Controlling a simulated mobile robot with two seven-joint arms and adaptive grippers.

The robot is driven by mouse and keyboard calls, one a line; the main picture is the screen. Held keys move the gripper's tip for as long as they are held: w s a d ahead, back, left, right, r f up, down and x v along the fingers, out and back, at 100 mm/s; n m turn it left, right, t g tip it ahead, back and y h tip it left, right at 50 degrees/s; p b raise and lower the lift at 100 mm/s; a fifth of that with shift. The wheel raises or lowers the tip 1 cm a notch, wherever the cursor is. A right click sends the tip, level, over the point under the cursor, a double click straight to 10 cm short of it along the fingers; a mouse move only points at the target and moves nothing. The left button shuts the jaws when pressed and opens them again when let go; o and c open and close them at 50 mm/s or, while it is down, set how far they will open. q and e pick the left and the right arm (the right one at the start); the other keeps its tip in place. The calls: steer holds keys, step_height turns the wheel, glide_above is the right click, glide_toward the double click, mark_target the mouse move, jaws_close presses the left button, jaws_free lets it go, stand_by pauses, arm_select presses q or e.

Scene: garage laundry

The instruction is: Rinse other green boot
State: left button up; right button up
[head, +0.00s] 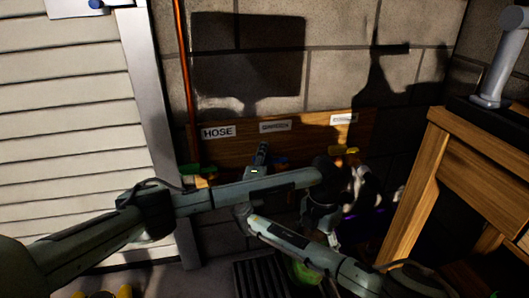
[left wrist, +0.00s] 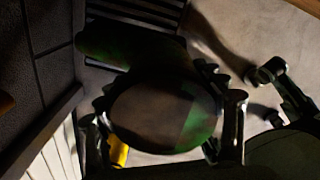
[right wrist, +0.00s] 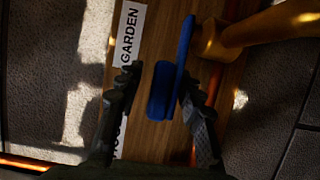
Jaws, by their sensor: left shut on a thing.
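A green boot (left wrist: 165,115) is between the fingers of my left gripper (left wrist: 166,112), which is shut on it. Its round dark opening faces the left wrist camera and its foot stretches toward a slotted grate. In the head view part of the green boot (head: 305,271) shows low, behind my right arm; the left fingers are hard to see there. My right gripper (head: 261,157) is at the wall board, under the middle label. In the right wrist view a blue tap handle (right wrist: 163,90) lies between its open fingers (right wrist: 160,90), with visible gaps.
A wooden board (head: 235,150) on the block wall carries labels, HOSE (head: 218,132) and GARDEN (head: 275,126) among them. A brass tap body (right wrist: 220,38) adjoins the blue handle. A floor grate (head: 258,278) lies below. A wooden bench (head: 465,160) stands right; yellow footwear (head: 122,291) shows lower left.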

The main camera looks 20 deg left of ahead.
steer(key=shift+x, duration=1.3)
jaws_close()
steer(key=shift+r, duration=0.1)
